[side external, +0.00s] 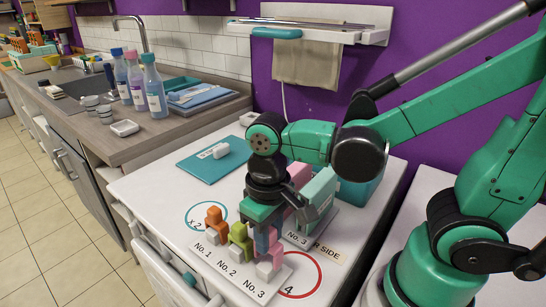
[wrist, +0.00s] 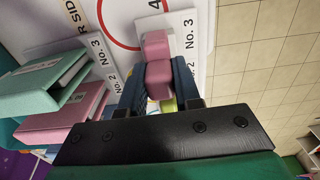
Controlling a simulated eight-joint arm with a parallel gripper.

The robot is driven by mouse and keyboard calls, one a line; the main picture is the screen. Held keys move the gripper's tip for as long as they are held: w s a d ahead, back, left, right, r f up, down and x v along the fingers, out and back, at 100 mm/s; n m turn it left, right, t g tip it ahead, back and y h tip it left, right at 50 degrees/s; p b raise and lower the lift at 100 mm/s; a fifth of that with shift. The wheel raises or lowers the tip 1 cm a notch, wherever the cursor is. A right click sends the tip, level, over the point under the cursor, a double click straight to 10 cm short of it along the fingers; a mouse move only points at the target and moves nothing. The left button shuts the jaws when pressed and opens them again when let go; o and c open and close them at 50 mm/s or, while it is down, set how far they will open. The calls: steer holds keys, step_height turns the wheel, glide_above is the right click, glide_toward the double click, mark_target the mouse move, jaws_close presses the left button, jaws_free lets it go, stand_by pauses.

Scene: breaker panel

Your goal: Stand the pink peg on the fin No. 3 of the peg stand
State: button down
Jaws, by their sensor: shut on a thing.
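The pink peg (wrist: 158,78) is between the two dark blue fingers of my gripper (wrist: 158,88), which is shut on it. In the side external view my gripper (side external: 266,240) points down over the front end of the peg stand (side external: 246,284), and the fingers hide part of the pink peg (side external: 276,252). The pale fin No. 3 (side external: 264,271) is directly below the peg, by the No. 3 label; it also shows in the wrist view (wrist: 152,24). Peg and fin look very close; I cannot tell whether the peg is seated. An orange peg (side external: 214,220) stands at No. 1 and a green peg (side external: 239,236) at No. 2.
A teal upright block (side external: 318,192) and a pink one (wrist: 62,118) stand on a labelled plate beside the peg stand. A teal mat (side external: 208,166) with a white tag lies behind. The white worktop's front edge is close to the stand.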

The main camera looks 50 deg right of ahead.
steer(key=shift+f, duration=1.65)
steer(key=c, duration=0.5)
jaws_free()
steer(key=shift+c, duration=0.2)
steer(key=shift+r, duration=0.15)
steer(key=shift+r, duration=2.7)
